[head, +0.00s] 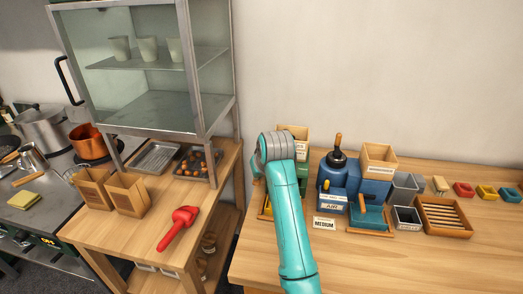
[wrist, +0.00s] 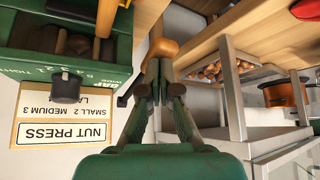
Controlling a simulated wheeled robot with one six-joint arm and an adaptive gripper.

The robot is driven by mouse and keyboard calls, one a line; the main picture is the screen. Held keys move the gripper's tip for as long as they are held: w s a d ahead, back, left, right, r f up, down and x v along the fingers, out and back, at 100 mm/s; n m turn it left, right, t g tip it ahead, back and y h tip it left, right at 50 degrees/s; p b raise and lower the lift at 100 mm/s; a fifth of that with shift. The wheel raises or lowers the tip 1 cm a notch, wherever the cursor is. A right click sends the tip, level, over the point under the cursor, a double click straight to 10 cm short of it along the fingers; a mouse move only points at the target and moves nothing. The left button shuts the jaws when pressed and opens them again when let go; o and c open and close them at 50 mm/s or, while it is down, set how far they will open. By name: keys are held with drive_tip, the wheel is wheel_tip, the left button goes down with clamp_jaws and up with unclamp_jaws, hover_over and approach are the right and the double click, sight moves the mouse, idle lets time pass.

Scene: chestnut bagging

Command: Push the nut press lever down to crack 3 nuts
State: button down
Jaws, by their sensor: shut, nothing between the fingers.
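The green nut press (wrist: 85,75) is on the left in the wrist view, which shows it upside down, with a dark gap dial (wrist: 66,87) and a "NUT PRESS" card (wrist: 70,133). Brown round shapes, perhaps nuts, show in its opening. A rounded wooden knob (wrist: 163,49), seemingly the lever's handle, is right at the tips of my gripper (wrist: 160,68). My gripper is shut and holds nothing; I cannot tell whether it touches the knob. In the head view my teal arm hides the gripper and most of the press (head: 303,172).
A blue machine (head: 346,178), a wooden box (head: 379,158), grey bins and a slatted wooden tray (head: 443,218) stand to the right. The table front on the right is clear.

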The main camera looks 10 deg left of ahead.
wheel_tip(320, 180, up, 10)
drive_tip(key=w, duration=0.1)
drive_tip(key=shift+w+a+f, duration=0.15)
drive_tip(key=shift+w+f, duration=0.05)
drive_tip(key=shift+w, duration=0.05)
idle(0.5)
drive_tip(key=shift+f, duration=0.1)
idle(0.4)
drive_tip(key=shift+s+f, duration=0.2)
drive_tip(key=shift+f, duration=0.95)
drive_tip(key=shift+s+f, duration=0.15)
drive_tip(key=shift+f, duration=0.8)
drive_tip(key=shift+s+f, duration=0.2)
drive_tip(key=shift+f, duration=0.95)
